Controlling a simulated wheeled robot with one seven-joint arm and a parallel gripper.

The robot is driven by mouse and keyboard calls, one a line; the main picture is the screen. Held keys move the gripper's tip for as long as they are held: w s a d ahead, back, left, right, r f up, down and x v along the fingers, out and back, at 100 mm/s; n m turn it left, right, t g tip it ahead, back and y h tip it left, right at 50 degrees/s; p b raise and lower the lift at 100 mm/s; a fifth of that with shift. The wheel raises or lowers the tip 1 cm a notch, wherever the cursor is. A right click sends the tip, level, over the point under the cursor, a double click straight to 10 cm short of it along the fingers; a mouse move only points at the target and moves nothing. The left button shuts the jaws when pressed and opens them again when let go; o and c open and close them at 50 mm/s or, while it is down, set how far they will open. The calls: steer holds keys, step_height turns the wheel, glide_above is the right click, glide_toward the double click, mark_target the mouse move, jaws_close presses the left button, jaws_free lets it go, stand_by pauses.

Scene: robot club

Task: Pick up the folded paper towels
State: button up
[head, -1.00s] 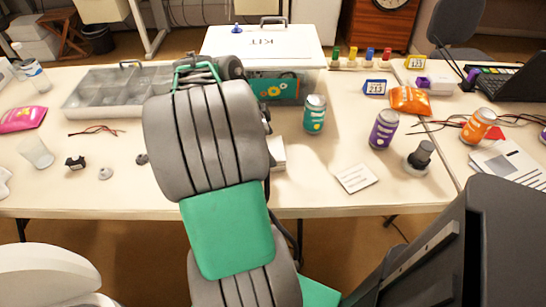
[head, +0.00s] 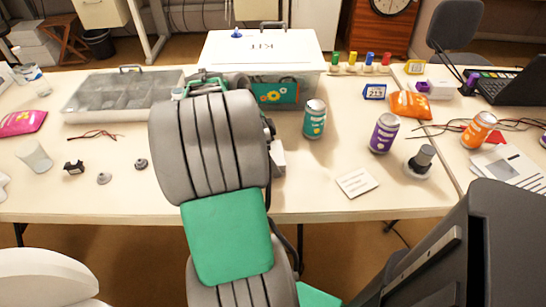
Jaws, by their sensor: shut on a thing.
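A small white block-like thing (head: 278,164), perhaps the folded paper towels, shows beside the right edge of my arm, near the front of the table. Most of it is hidden behind my arm, so I cannot tell its full shape. My arm reaches over the table and covers my gripper, whose fingertips I cannot see. Whether the gripper touches the white thing is hidden. A flat white card (head: 357,182) with lines on it lies to the right.
Behind stands a KIT box (head: 262,50); a grey compartment tray (head: 118,103) is at left. Teal (head: 314,119), purple (head: 384,133) and orange (head: 478,129) cans stand at right. A cup (head: 35,157) and small dark parts (head: 74,167) lie at left. The front right centre is fairly clear.

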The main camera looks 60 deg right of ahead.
steer(key=shift+c, duration=0.2)
steer(key=shift+r, duration=0.65)
steer(key=a+r, duration=0.1)
steer(key=r, duration=0.1)
steer(key=s+a+r+p, duration=0.1)
steer(key=a+r, duration=0.1)
steer(key=r, duration=0.1)
steer(key=a+r+p, duration=0.1)
steer(key=r, duration=0.2)
steer(key=shift+s+a, duration=0.25)
steer(key=shift+s, duration=0.05)
steer(key=s+a+r+p, duration=0.1)
steer(key=s+a+r, duration=0.2)
steer(key=a, duration=0.5)
steer(key=shift+s+a+r, duration=0.25)
steer(key=shift+a+r, duration=0.05)
steer(key=shift+r, duration=0.05)
